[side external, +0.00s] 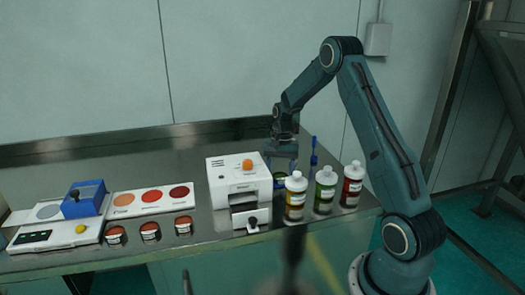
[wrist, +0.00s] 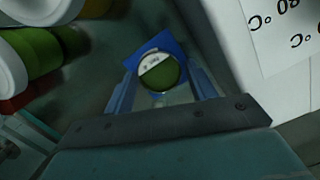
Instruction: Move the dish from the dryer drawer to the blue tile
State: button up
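The dish (wrist: 158,74) is round, with green contents and a white label. In the wrist view it appears over the blue tile (wrist: 134,57), whose corners show around it; whether it rests fully on the tile is hard to tell. In the side view the dish (side external: 280,179) is a small green patch behind the dryer, partly hidden. My gripper (side external: 281,168) is just above it, pointing down. Its fingers (wrist: 160,84) stand on either side of the dish and look spread wider than it. The white dryer (side external: 237,180) has its drawer (side external: 250,214) pulled out at the front.
Three capped bottles, yellow (side external: 295,197), green (side external: 325,191) and red (side external: 352,185), stand close in front of my gripper. A colour plate (side external: 152,200), several jars (side external: 149,231) and a blue-topped device (side external: 84,199) stand left.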

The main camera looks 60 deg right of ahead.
aim_at(280, 176)
jog(key=shift+o, duration=0.7)
jog(key=shift+r, duration=0.1)
notch_tip(280, 176, up, 12)
jog(key=d, duration=0.1)
jog(key=shift+w+d, duration=0.3)
jog(key=shift+a+r, duration=0.1)
dwell(0.3)
